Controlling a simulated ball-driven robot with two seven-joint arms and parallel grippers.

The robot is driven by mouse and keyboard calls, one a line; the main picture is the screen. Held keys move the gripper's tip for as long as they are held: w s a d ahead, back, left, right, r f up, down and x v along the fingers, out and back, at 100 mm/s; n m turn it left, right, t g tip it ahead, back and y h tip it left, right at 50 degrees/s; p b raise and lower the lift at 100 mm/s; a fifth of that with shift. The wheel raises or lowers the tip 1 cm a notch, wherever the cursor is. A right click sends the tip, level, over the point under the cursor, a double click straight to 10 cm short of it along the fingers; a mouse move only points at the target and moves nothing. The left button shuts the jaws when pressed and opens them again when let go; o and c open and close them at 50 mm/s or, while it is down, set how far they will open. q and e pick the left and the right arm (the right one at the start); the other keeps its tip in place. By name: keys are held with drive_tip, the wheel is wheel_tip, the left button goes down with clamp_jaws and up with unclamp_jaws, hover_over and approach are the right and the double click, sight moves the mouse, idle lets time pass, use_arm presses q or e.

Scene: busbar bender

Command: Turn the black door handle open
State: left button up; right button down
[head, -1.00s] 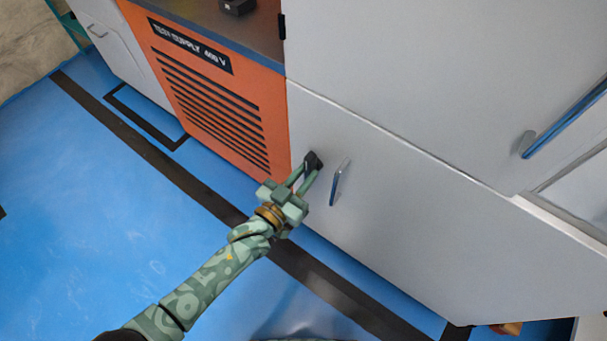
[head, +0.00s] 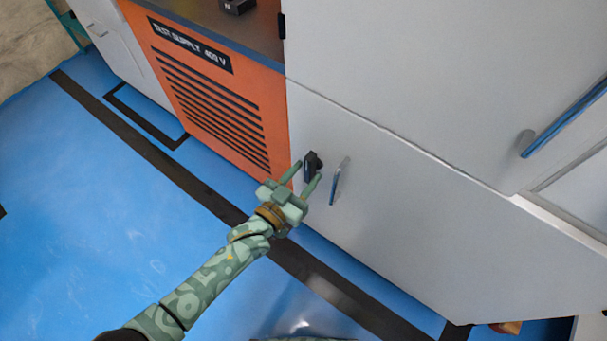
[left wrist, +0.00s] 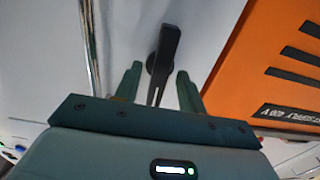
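The black door handle (head: 311,166) is on the grey cabinet door (head: 400,200), near the door's left edge beside the orange panel. In the left wrist view the handle (left wrist: 163,62) shows as a black lever between my finger tips, with clear space on both sides. My left gripper (head: 305,178) is open, with one finger on each side of the handle's lower part; I see no firm contact. It also shows in the left wrist view (left wrist: 158,85). My right gripper is not in view.
A blue-grey bar pull (head: 339,182) stands just right of the black handle, close to my fingers. An orange unit (head: 215,95) with vents is on the left. A long blue bar handle (head: 566,122) is at the right. Blue floor (head: 90,210) is free.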

use_arm(q)
drive_tip(key=shift+s+a, duration=0.25)
drive_tip(key=shift+s, duration=0.05)
drive_tip(key=p+v, duration=0.5)
drive_tip(key=v, duration=1)
drive_tip(key=shift+s, duration=0.25)
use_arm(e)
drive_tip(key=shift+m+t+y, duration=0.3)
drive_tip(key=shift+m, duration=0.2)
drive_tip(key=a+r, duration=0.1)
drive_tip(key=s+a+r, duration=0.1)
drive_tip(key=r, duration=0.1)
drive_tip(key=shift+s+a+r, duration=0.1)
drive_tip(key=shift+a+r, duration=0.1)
use_arm(q)
drive_tip(key=shift+a+f, duration=0.1)
